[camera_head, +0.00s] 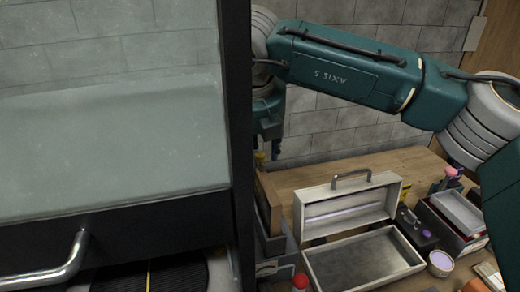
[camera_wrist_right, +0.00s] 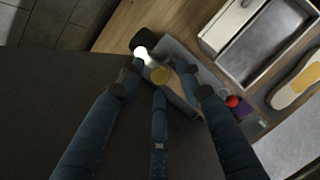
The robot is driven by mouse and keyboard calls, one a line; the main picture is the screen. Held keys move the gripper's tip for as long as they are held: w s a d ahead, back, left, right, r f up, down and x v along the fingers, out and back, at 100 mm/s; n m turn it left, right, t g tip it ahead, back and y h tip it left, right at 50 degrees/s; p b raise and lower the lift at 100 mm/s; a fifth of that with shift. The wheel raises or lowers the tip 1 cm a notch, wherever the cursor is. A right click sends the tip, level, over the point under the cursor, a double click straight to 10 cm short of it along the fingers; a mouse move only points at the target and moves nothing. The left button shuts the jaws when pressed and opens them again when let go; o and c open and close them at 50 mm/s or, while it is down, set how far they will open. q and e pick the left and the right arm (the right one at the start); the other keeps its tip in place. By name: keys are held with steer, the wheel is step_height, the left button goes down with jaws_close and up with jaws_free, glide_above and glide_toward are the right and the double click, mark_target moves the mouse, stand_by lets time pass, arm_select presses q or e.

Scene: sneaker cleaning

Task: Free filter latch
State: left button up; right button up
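My right gripper (camera_head: 271,150) hangs fingers-down behind the black frame of a glass-fronted cabinet (camera_head: 110,150), partly hidden by it. In the right wrist view my right gripper's (camera_wrist_right: 159,78) three dark blue fingers are spread apart, with nothing seen gripped. No part can be made out for certain as the filter latch. My left gripper is not in view.
An open metal case (camera_head: 362,258) stands on the wooden table (camera_head: 400,162). A purple-topped round tin (camera_head: 440,262) and a red-capped bottle (camera_head: 300,282) are nearby. A curved handle (camera_head: 50,270) is on the cabinet front. A shoe part with a yellow patch (camera_wrist_right: 297,82) lies right.

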jaws_close()
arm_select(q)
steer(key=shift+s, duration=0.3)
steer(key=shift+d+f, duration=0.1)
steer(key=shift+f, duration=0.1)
